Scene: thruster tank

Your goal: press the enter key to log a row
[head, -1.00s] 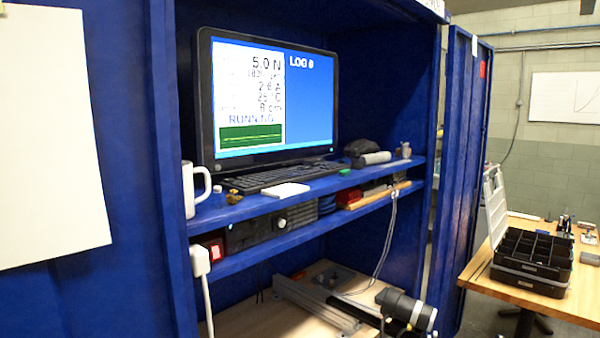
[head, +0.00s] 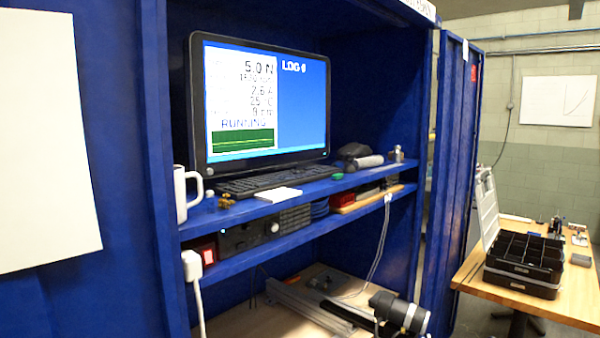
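A black keyboard (head: 265,182) lies on the blue shelf (head: 222,213) in front of the monitor (head: 262,100). The enter key is too small to make out. The screen reads 5.0 N, RUNNING and LOG 0, with a green trace at lower left. A white pad (head: 278,195) lies at the keyboard's front edge. Neither of my grippers shows in the head view.
A white mug (head: 186,193) stands at the shelf's left end. Small brass and green items, a dark object and a grey cylinder (head: 368,161) lie around the keyboard. A wooden table (head: 477,277) with a black organizer (head: 523,262) stands at right.

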